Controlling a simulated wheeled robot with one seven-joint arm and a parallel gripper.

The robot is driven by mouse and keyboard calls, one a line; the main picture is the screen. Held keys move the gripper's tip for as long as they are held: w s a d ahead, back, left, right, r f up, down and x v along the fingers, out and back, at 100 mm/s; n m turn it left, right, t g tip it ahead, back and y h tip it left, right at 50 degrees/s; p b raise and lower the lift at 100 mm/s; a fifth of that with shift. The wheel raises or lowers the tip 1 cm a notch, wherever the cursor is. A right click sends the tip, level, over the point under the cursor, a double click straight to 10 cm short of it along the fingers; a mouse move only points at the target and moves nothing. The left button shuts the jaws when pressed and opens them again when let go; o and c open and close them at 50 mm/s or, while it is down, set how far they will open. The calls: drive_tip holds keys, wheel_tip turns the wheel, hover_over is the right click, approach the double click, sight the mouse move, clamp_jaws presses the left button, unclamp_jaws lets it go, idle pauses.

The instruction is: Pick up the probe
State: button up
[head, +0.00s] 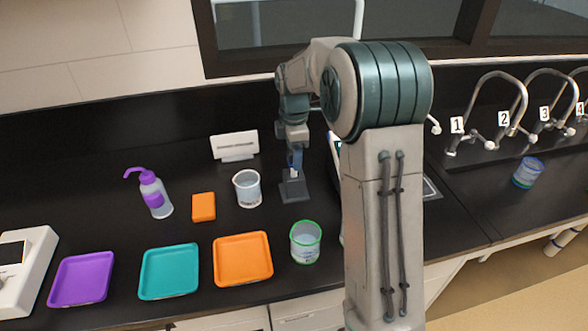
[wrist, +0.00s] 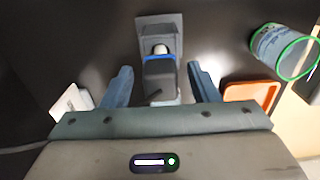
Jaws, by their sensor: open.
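The probe (wrist: 160,76) is a dark grey body with a blue band and a pale tip. It stands in a grey holder (wrist: 146,24) on the black bench; the holder also shows in the head view (head: 295,190). My gripper (wrist: 159,68) is open, with one finger on each side of the probe. A gap shows between the probe and each finger. In the head view my gripper (head: 294,161) is right above the holder and largely covers the probe.
An orange tray (head: 243,281), teal tray (head: 169,294) and purple tray (head: 81,302) lie in front. A green-rimmed beaker (head: 305,245), clear beaker (head: 247,203), orange block (head: 203,207), purple-capped bottle (head: 153,195) and white sign (head: 234,145) stand nearby. Numbered taps (head: 497,100) are at right.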

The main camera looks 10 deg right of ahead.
drive_tip(key=shift+f, duration=0.6)
drive_tip(key=c, duration=1)
drive_tip(key=shift+r, duration=0.1)
